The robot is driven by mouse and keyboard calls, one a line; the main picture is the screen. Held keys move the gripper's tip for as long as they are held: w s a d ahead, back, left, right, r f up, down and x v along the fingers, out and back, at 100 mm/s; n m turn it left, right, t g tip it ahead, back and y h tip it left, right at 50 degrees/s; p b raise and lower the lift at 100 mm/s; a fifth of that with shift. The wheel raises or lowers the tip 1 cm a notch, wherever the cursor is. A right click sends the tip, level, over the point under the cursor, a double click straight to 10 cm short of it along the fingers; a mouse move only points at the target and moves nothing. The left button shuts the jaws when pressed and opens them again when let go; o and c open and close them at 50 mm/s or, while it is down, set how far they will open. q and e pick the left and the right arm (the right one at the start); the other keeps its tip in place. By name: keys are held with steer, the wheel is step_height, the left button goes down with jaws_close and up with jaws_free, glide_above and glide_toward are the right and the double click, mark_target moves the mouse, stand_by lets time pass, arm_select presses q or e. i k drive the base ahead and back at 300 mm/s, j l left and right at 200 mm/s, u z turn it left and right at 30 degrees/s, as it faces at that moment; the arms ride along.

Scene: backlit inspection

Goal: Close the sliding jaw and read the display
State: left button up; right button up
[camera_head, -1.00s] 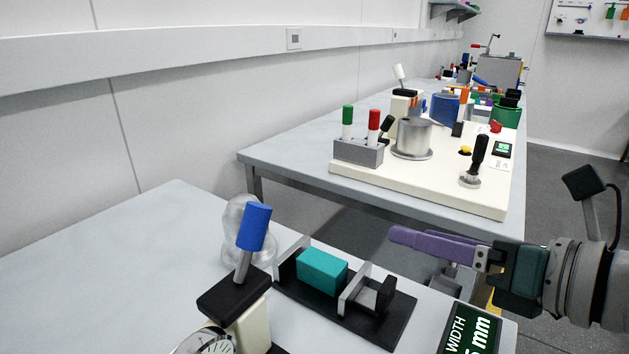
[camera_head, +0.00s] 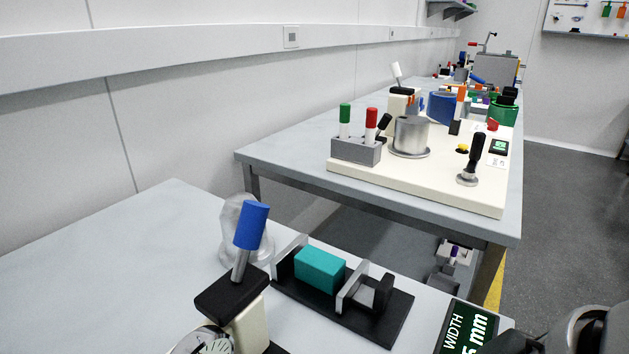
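The sliding jaw (camera_head: 354,290) is an upright grey plate with a black block handle (camera_head: 383,293) on its right, on a black base (camera_head: 372,328). A teal block (camera_head: 320,270) lies on the base between this jaw and the fixed grey jaw (camera_head: 287,258) at the left. The sliding jaw stands close to the block's right side; I cannot tell whether they touch. The display (camera_head: 466,330) is dark green with "WIDTH" and a reading ending in "mm"; its digits are cut off or covered. My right arm enters at the bottom right, its fingers out of frame. My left gripper is not seen.
A blue-handled lever (camera_head: 252,225) on a black-topped stand rises left of the jaws, with a dial gauge (camera_head: 205,340) below. A clear domed object (camera_head: 236,240) stands behind it. A second table (camera_head: 285,155) carries several fixtures. The near table's left side is clear.

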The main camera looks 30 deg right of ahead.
mark_target(355, 291)
steer(key=l+z, duration=0.5)
steer(key=z, duration=0.25)
